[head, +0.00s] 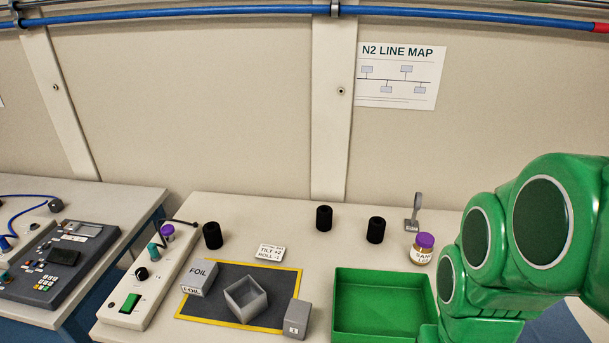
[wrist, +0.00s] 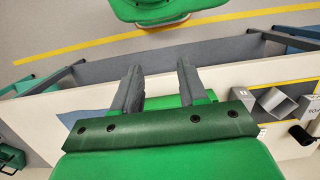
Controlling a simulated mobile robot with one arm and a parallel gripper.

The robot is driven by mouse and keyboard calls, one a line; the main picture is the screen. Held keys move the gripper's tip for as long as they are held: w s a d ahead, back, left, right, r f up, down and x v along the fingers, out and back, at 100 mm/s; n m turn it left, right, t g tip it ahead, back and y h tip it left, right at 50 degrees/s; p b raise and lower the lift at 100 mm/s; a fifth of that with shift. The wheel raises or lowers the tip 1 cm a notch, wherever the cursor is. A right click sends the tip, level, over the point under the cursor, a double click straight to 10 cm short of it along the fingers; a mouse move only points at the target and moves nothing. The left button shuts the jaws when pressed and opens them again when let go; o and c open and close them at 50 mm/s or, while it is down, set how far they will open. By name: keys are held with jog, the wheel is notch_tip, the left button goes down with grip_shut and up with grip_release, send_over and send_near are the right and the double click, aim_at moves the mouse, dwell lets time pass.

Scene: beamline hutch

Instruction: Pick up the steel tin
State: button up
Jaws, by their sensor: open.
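A grey, open-topped square box (head: 246,310), the likeliest match for the steel tin, stands askew on a dark mat with a yellow border (head: 212,312). It looks empty. In the wrist view the box (wrist: 278,103) is at the right, beyond my gripper's mount. My gripper (wrist: 158,82) is open, with nothing between its fingers. It is well away from the box, over the green tray side of the table. In the head view only my green arm shows at the right; the fingers are out of sight.
A grey FOIL box (head: 199,277) and a grey block marked 1 (head: 297,318) flank the box closely. A green tray (head: 375,300) lies to the right. A switch panel (head: 140,285) is left.

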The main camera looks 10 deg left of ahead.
jog(key=o, duration=1.1)
jog(key=w+a+r+n, duration=0.2)
jog(key=w+a+n, duration=0.75)
jog(key=a, duration=0.45)
jog(key=w+a+f+n+t+h, duration=0.2)
jog(key=w+a+f+n+h, duration=0.1)
jog(key=w, duration=0.3)
jog(key=w+a+f+n+t+h, duration=0.1)
jog(key=w+a+f+n+h, duration=0.2)
jog(key=w, duration=0.4)
jog(key=w+a+f+n+t+h, duration=0.2)
jog(key=w+a+f, duration=0.1)
jog(key=a, duration=0.3)
jog(key=n+t, duration=0.7)
jog(key=n, duration=0.3)
send_near(247, 300)
jog(key=d+r, duration=0.1)
jog(key=r, duration=0.2)
jog(key=shift+d+h, duration=0.3)
jog(key=shift+d, duration=0.1)
jog(key=shift+f+n, duration=0.25)
jog(key=shift+f, duration=0.45)
jog(key=shift+x, duration=3.85)
